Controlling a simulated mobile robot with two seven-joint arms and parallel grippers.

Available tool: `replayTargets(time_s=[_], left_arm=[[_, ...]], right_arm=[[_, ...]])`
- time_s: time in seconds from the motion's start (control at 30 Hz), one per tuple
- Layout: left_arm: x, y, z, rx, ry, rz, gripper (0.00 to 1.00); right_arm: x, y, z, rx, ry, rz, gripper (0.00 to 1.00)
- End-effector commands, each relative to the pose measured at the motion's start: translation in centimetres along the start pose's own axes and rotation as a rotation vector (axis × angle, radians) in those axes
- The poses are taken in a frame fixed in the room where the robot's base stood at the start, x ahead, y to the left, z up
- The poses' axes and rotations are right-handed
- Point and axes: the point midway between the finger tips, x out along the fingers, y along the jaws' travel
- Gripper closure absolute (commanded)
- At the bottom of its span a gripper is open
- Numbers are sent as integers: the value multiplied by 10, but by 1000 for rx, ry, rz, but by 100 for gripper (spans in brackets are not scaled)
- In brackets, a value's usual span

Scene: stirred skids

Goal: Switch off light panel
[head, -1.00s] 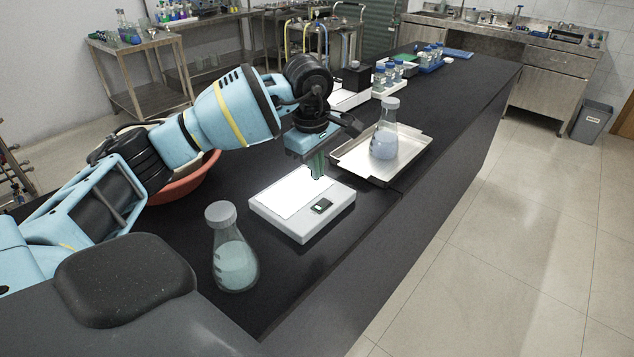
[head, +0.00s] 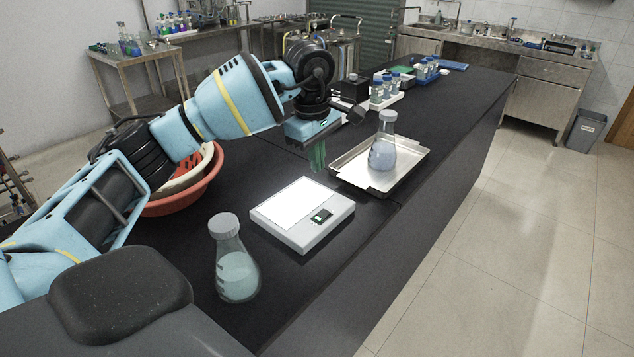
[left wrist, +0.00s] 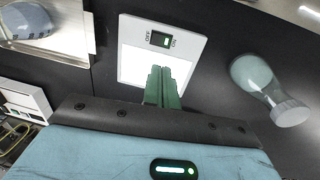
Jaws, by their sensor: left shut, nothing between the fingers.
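The light panel (head: 287,205) is a flat white box on the black bench, and its top surface glows bright white. Its small rocker switch (head: 321,216) is on the near edge and shows a green part. In the left wrist view the switch (left wrist: 161,40) has OFF and ON labels, with the lit green part toward the ON side. My left gripper (head: 317,160) has green fingers, shut and empty, pointing down beyond the panel's far edge and apart from the switch. Its fingers (left wrist: 165,73) overlap the panel in the left wrist view. My right gripper is not in view.
A stoppered flask (head: 237,272) stands left of the panel near the front. A metal tray (head: 415,158) holding another flask (head: 382,155) is behind the panel to the right. A red bowl (head: 190,196) sits behind my left arm. Bare bench lies to the panel's right.

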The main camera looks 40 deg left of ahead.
Motion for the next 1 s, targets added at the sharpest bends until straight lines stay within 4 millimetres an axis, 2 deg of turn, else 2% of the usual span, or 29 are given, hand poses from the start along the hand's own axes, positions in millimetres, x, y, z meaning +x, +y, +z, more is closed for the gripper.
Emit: replayTargets(time_s=[0.03,0.17,0.63,0.77,1.0], left_arm=[[-12,4,0,-1,2,14,100],[-10,10,-2,-1,3,15,100],[0,11,-3,0,3,8,100],[13,11,-3,0,4,8,100],[56,12,-3,1,3,7,100]], right_arm=[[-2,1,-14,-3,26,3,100],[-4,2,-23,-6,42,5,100],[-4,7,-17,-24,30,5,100],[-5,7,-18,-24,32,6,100],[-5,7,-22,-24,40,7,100]])
